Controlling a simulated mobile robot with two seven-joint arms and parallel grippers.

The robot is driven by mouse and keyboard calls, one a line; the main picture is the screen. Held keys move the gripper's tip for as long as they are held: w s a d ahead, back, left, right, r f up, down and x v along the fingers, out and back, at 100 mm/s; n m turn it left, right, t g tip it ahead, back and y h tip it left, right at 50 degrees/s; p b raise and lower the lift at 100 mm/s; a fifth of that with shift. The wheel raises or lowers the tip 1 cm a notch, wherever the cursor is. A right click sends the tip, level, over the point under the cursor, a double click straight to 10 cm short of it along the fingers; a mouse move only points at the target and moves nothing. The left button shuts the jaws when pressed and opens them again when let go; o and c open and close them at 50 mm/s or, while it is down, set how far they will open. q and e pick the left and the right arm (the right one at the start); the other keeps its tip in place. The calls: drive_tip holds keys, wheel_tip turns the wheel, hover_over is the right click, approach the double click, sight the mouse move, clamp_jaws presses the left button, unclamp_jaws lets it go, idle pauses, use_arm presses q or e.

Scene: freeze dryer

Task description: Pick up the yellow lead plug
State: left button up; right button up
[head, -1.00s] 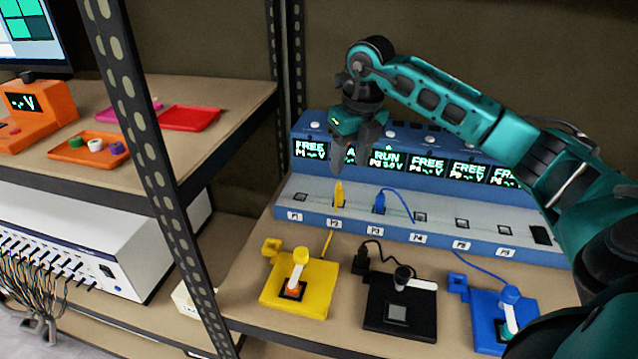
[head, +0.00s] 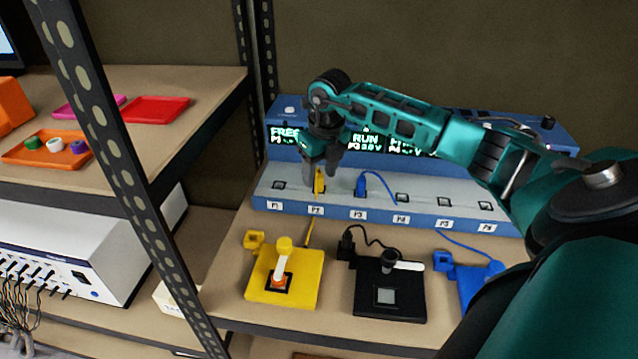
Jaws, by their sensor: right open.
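The yellow lead plug (head: 319,182) stands upright in the port labelled P2 on the blue and grey port unit (head: 340,215). Its yellow lead runs down to a yellow pad (head: 256,289) on the shelf. My right gripper (head: 320,180) is open and pointing down at the plug, with its fingers low at the plug's height. One finger shows left of the plug; the other is to its right or behind it. I cannot tell whether they touch it. My left gripper is not in view.
A blue plug (head: 361,186) stands in P3, just right of the yellow one. A black pad (head: 390,307) and a blue pad (head: 474,288) lie in front. A perforated metal post (head: 120,160) rises at the left. Trays, one red (head: 156,109), lie on the left shelf.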

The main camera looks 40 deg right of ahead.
sight(319, 185)
wheel_tip(319, 185, down, 2)
drive_tip(key=shift+w+f, duration=0.15)
drive_tip(key=shift+f, duration=0.05)
clamp_jaws()
idle(0.4)
